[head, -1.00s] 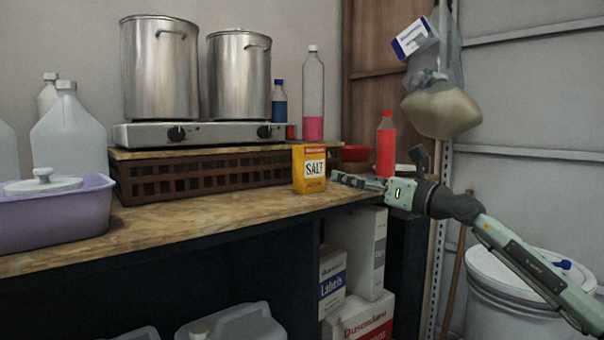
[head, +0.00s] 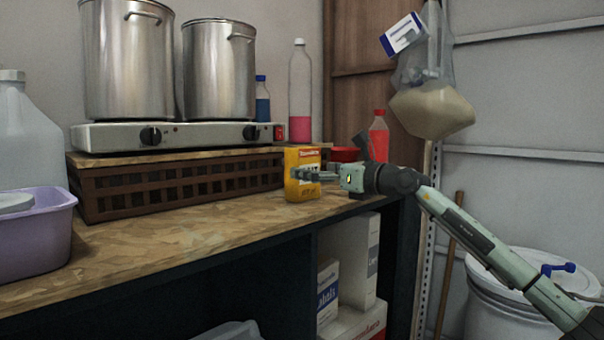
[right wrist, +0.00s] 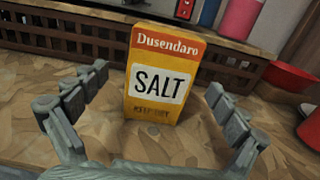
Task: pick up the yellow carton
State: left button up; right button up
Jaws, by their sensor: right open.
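The yellow carton (head: 303,187), with a red top band and a SALT label, stands upright on the wooden bench top (head: 190,222). My right gripper (head: 306,174) comes in from the right and overlaps the front of the carton in the head view, partly hiding its label. In the right wrist view the carton (right wrist: 160,80) stands ahead, in line with the gap between the two spread fingers of my right gripper (right wrist: 158,88). The fingers are open and hold nothing. I cannot tell how far the carton reaches between the fingertips. My left gripper is not in view.
A brown lattice crate (head: 180,187) stands behind the carton, with a hotplate (head: 200,135) and two steel pots above. A red bowl (head: 344,154) and red bottle (head: 378,136) stand right of the carton. A purple tub (head: 35,235) is at left; bench between is clear.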

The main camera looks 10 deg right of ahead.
aim_at(310, 168)
jog(key=x, duration=0.4)
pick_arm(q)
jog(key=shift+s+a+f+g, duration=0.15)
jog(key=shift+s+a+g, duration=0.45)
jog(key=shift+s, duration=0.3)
pick_arm(e)
jog(key=c, duration=1.5)
jog(key=shift+r, duration=0.1)
